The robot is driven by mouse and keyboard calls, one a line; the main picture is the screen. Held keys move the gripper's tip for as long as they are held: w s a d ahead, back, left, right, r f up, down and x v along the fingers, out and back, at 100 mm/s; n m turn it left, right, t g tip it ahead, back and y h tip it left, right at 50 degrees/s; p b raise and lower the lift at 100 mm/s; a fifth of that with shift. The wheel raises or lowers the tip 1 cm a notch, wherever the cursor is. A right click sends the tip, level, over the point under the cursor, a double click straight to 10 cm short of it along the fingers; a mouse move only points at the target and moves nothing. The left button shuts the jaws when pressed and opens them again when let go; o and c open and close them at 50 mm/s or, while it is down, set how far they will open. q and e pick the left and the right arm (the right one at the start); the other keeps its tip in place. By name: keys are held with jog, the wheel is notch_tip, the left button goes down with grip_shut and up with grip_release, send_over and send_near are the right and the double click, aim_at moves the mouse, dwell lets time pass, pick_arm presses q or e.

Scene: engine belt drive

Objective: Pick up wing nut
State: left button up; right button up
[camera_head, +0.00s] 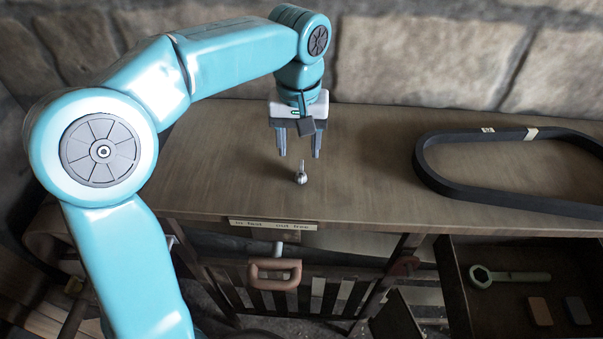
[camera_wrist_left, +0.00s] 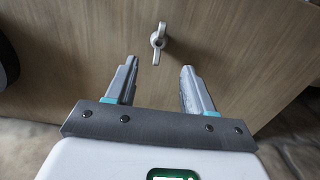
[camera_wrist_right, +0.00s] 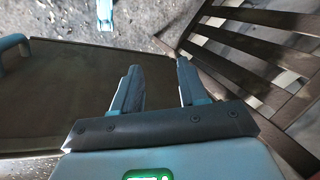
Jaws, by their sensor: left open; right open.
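The wing nut (camera_head: 301,174) is a small silvery metal piece on the wooden bench top, near its front edge. In the left wrist view the wing nut (camera_wrist_left: 158,42) lies just beyond the fingertips, about midway between them. My left gripper (camera_head: 300,155) points down over the bench, open and empty, with the wing nut close to its fingertips and apart from them. It also shows open in the left wrist view (camera_wrist_left: 159,68). My right gripper (camera_wrist_right: 160,72) shows only in its own wrist view, open and empty, away from the wing nut.
A black belt (camera_head: 436,181) lies on the right of the bench (camera_head: 210,165). Below at the right, an open drawer (camera_head: 458,290) holds a wrench (camera_head: 515,276) and two small blocks. A slatted wooden piece (camera_wrist_right: 255,62) is near my right gripper. The bench around the wing nut is clear.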

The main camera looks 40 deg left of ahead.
aim_at(301, 165)
pick_arm(q)
jog(key=shift+d+f, duration=0.1)
jog(key=shift+f, duration=0.3)
jog(key=f, duration=0.4)
jog(key=shift+w+f, duration=0.2)
jog(key=shift+w, duration=0.05)
jog(key=shift+s, duration=0.15)
jog(key=shift+s+r, duration=0.1)
jog(key=shift+c, duration=1.2)
grip_shut()
